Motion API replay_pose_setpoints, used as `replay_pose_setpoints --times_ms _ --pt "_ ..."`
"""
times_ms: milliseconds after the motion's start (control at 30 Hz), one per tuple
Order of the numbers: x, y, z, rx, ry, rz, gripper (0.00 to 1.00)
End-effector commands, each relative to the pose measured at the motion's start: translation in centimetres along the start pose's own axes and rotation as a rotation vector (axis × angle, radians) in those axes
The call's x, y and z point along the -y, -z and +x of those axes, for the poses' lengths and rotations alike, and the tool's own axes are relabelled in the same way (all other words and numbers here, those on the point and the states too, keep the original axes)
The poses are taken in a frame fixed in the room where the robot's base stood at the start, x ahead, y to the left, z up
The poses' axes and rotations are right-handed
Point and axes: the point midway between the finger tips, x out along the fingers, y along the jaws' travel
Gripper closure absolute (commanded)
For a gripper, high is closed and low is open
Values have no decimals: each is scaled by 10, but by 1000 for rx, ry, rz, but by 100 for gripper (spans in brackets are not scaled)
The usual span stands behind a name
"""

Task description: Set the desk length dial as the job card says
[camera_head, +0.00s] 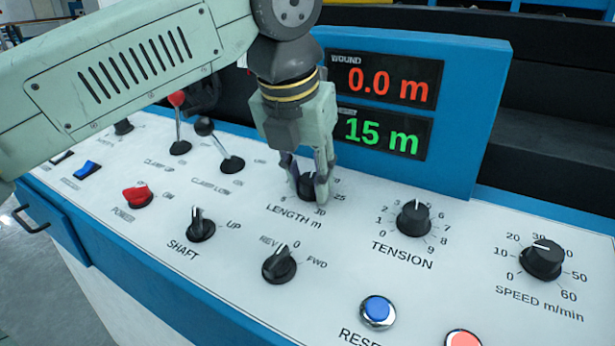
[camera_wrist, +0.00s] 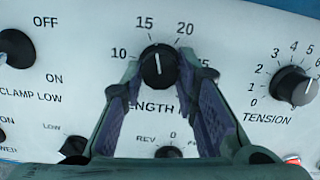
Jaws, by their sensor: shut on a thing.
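The LENGTH dial (camera_head: 307,187) is a black knob on the white sloping desk, partly hidden by my fingers in the head view. In the wrist view the dial (camera_wrist: 158,68) shows whole, with its white pointer line toward the 15 mark. My gripper (camera_head: 306,181) points down with a finger on either side of the knob and is shut on it. In the wrist view the gripper (camera_wrist: 160,63) flanks the knob. The green display (camera_head: 381,131) reads 15 m. The WOUND display (camera_head: 387,81) reads 0.0 m in red. No job card is in view.
The TENSION knob (camera_head: 413,218) is right of the dial, with the SPEED knob (camera_head: 543,260) farther right. The FWD/REV knob (camera_head: 279,264) and SHAFT knob (camera_head: 201,224) are nearer the front. A clamp lever (camera_head: 225,150) stands close on the left. The blue display housing rises behind.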

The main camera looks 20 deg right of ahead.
Motion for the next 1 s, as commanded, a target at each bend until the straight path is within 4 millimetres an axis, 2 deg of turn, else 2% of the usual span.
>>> replay_pose_setpoints --times_ms 1000 --pt "5 -2 0 -2 -131 -914 100"
